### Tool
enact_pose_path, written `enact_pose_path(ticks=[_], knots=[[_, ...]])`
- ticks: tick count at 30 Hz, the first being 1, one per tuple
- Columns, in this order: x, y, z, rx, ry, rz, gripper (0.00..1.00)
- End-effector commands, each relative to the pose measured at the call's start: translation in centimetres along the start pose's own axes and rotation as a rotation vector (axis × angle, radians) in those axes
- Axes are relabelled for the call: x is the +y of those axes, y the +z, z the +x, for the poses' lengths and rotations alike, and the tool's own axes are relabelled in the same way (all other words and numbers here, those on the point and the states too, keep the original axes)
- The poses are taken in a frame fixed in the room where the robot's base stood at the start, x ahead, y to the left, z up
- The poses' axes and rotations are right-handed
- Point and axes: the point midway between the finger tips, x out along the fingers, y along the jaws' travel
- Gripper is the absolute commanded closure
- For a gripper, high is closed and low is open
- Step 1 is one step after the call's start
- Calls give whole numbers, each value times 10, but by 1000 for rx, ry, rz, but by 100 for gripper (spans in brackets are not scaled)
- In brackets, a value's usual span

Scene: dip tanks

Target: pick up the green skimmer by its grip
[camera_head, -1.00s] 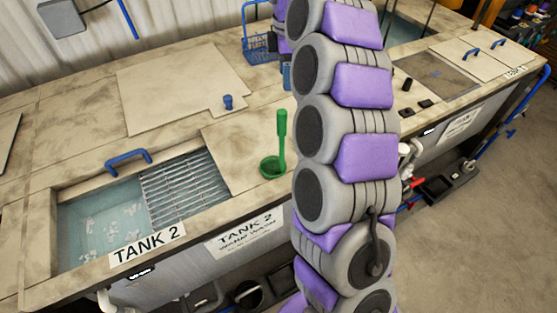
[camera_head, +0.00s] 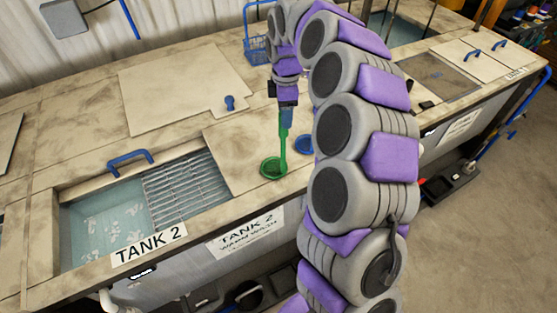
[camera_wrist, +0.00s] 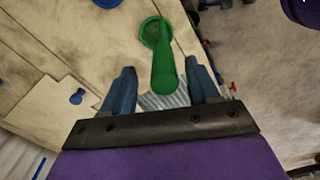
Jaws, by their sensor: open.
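The green skimmer (camera_head: 273,167) stands on the bench top beside Tank 2, its round bowl down and its grip pointing up. My gripper (camera_head: 285,112) is above it, pointing down, at the top of the grip. In the wrist view, the skimmer (camera_wrist: 165,70) shows its grip end between the two blue fingers of my gripper (camera_wrist: 163,88). The fingers are apart, with a gap on each side of the grip. My gripper is open and holds nothing.
A blue round thing (camera_head: 303,146) lies just right of the skimmer, partly behind my arm. Tank 2 (camera_head: 105,220), with water and a grating (camera_head: 185,188), opens to the left. A blue basket (camera_head: 256,45) stands behind. A small blue knob (camera_head: 230,103) sits on a lid.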

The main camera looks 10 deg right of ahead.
Motion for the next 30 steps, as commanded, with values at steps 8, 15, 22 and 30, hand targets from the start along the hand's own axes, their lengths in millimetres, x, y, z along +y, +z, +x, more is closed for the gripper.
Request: enact_pose_path(ticks=[8,15,22,30], knots=[[-2,0,37,1,-6,-3,40],[-2,6,48,6,-3,-1,40],[-2,2,48,2,-3,-2,54],[-2,-1,48,-1,-2,-3,80]])
